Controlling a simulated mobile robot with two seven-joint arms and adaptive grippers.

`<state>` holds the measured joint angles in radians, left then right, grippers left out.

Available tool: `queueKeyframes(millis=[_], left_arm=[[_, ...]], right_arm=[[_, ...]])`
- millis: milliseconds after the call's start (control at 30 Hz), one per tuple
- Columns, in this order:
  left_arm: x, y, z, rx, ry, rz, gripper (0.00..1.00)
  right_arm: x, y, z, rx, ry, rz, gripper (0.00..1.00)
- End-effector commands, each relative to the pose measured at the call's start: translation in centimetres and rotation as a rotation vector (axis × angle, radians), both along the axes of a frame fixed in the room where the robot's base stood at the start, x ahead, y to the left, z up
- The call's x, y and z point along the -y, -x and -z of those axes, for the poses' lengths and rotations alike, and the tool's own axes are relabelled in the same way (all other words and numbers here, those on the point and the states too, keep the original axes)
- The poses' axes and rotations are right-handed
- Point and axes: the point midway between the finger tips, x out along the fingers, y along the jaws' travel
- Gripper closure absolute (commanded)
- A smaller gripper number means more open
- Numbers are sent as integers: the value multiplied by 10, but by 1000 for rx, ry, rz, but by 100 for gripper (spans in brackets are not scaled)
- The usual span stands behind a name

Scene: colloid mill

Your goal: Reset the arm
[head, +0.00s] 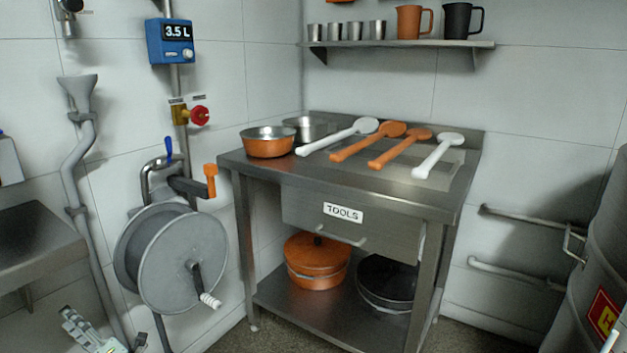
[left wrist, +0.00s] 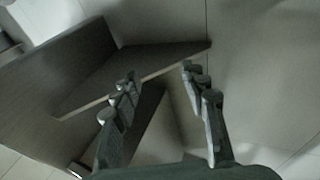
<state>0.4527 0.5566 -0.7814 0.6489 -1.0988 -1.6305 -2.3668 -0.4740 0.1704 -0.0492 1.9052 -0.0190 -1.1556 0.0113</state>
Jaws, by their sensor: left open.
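My left gripper (left wrist: 160,76) is open and empty in the left wrist view, its two dark fingers apart with nothing between them. Past the fingers is a grey metal bench or shelf (left wrist: 150,64) with a pale front edge. In the head view only a small part of my left gripper or wrist (head: 90,333) shows at the bottom left, below the metal side table (head: 38,232) and left of the hose reel (head: 182,255).
A steel table (head: 262,171) with a TOOLS drawer (head: 345,228) holds pans and several long spoons. A orange pot (head: 317,258) and black pan (head: 387,280) stand underneath. A grey drum (head: 606,250) is at the right. Some floor (head: 490,335) is clear.

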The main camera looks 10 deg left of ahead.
Motion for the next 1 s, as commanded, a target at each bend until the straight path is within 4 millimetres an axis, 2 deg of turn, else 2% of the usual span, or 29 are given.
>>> queueKeyframes(millis=[33,67,100,267,367,500,600,700,800,1000], left_arm=[[-20,7,-14,0,-34,-16,56],[-30,11,-22,0,-51,-24,56],[-22,17,2,62,36,10,56],[-8,46,66,387,348,81,56],[7,68,106,642,552,85,56],[41,103,160,1112,849,11,56],[74,127,187,1517,1024,-121,56],[104,143,198,1877,1121,-283,56],[129,153,198,2163,1156,-445,56],[169,165,185,2582,1126,-757,56]], right_arm=[[0,3,1,-5,1,1,60],[0,4,2,-8,0,0,60],[0,7,4,-13,1,1,60],[1,14,7,-28,2,2,60],[1,15,9,-32,2,2,60],[1,14,9,-30,2,2,60],[1,12,8,-27,2,1,60],[1,10,7,-23,2,1,60],[1,9,6,-19,2,1,60],[1,7,4,-14,2,0,60]])
